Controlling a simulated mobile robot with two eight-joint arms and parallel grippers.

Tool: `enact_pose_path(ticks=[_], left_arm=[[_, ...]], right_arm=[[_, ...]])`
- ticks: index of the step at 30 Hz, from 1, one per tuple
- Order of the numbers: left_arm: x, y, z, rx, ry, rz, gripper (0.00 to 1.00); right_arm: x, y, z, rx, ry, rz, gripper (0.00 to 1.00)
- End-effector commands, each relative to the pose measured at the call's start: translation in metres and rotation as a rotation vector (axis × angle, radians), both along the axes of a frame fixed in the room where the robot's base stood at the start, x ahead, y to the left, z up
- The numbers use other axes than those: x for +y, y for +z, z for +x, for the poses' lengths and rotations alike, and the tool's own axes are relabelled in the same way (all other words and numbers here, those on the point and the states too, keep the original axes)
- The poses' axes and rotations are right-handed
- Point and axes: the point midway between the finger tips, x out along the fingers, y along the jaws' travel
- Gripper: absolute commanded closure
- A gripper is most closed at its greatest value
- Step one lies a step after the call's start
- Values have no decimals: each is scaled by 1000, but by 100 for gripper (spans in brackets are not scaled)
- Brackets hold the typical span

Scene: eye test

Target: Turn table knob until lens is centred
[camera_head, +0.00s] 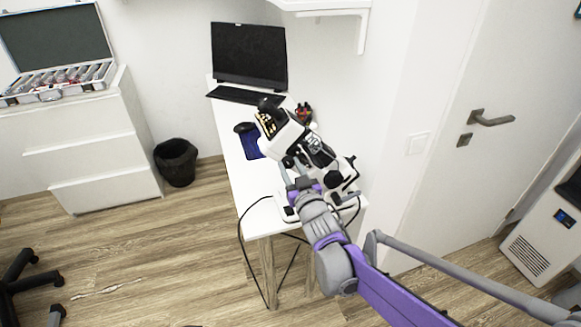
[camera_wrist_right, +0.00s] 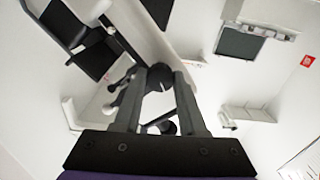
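A white and black optical instrument (camera_head: 312,150), like a microscope, stands on the white table (camera_head: 262,222). My right arm reaches it from the lower right, and my right gripper (camera_head: 292,178) is at its lower left side. The gripper's fingertips are small and partly hidden there. In the right wrist view the two fingers of my right gripper (camera_wrist_right: 161,80) have a round black knob (camera_wrist_right: 159,79) between their tips. The knob fills the gap and seems to touch both fingers. No lens can be made out clearly. My left gripper is not in view.
Black cables hang off the near edge. A bin (camera_head: 176,162) stands left. The floor left of the table is mostly clear.

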Motion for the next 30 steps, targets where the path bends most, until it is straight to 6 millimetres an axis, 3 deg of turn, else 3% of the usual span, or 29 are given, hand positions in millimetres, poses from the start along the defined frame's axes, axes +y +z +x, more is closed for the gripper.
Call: enact_pose_path(ticks=[1,6,18,26,27,30], left_arm=[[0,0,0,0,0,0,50],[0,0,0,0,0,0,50],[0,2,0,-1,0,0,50],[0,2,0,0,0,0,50],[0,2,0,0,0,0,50],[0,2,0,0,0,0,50]], right_arm=[[0,0,0,0,0,0,72],[0,0,0,0,0,0,100],[0,0,0,-50,0,-155,100],[0,0,0,-53,0,-165,100],[0,0,0,-53,0,-165,58],[0,0,0,-53,0,-164,40]])
